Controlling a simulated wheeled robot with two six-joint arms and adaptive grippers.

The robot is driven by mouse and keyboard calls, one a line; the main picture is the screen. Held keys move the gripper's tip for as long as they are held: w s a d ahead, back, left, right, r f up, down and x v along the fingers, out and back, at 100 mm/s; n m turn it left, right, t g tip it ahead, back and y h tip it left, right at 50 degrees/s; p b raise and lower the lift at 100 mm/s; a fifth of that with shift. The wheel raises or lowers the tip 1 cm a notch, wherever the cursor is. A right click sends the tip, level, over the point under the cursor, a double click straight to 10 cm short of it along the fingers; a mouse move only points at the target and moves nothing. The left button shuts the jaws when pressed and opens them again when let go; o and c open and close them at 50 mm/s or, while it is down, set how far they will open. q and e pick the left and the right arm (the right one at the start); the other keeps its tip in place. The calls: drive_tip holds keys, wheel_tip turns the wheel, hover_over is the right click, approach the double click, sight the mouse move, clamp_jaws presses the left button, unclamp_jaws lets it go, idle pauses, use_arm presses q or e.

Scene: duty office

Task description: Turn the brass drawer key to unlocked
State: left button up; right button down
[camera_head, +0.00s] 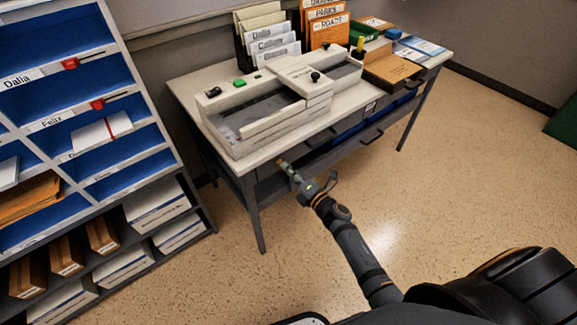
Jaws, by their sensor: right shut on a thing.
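My right gripper (283,165) reaches up from the lower right to the front edge of the grey desk (253,215), at its left drawer. It is shut on the brass drawer key, at the drawer front. The key is too small and too covered by the fingers to make out, so I cannot tell which way it is turned. A drawer with a dark handle (372,137) shows further right along the desk front. My left gripper is not in view.
On the desk stand a pale machine with a clear tray (265,115), upright file folders (325,30) and a brown box (390,70). A blue pigeonhole shelf (75,75) stands at the left. The floor (450,200) right of my arm is clear.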

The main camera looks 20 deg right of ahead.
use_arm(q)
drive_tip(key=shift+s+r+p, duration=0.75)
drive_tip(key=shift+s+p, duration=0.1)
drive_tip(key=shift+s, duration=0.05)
use_arm(e)
drive_tip(key=shift+m, duration=1.6)
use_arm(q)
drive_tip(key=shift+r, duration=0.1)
use_arm(e)
drive_tip(key=c, duration=1.5)
unclamp_jaws()
drive_tip(key=v, duration=1.2)
